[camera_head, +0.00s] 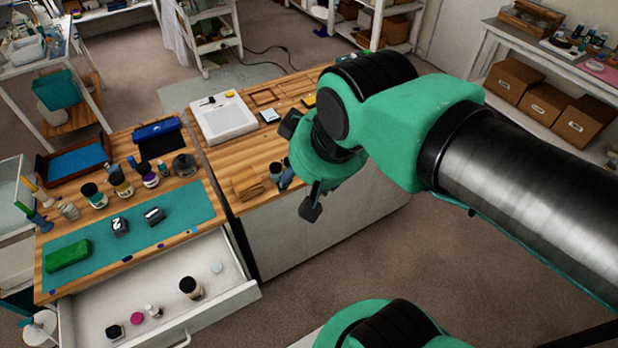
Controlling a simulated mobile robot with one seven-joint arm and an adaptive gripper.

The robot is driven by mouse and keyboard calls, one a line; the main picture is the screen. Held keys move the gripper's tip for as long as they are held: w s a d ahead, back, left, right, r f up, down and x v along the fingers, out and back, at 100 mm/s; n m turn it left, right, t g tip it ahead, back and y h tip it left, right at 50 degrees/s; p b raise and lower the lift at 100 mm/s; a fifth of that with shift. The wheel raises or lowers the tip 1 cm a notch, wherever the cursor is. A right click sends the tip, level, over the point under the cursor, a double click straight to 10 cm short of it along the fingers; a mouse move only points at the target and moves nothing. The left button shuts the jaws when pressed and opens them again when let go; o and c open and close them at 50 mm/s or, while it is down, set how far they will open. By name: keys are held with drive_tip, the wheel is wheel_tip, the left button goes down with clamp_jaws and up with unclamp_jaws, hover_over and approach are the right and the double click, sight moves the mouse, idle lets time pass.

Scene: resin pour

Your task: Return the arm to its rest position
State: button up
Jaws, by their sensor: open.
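My arm, green with a metallic forearm, reaches in from the right. My gripper (300,168) hangs in front of the right end of the wooden worktop (233,164), with its dark fingers spread apart and nothing seen between them. The wrist hides part of the worktop edge and whatever lies behind it. No marker of a rest position shows.
An open white drawer (239,292) juts out at the lower left, with several small jars inside. Several bottles, a teal mat (190,206) and a blue tray (78,160) lie on the left worktop. The carpet (400,240) right of the cabinet is clear.

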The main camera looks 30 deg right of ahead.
drive_tip(key=shift+s+d+f, duration=0.1)
drive_tip(key=shift+s+d, duration=0.25)
drive_tip(key=shift+s, duration=0.25)
idle(1.1)
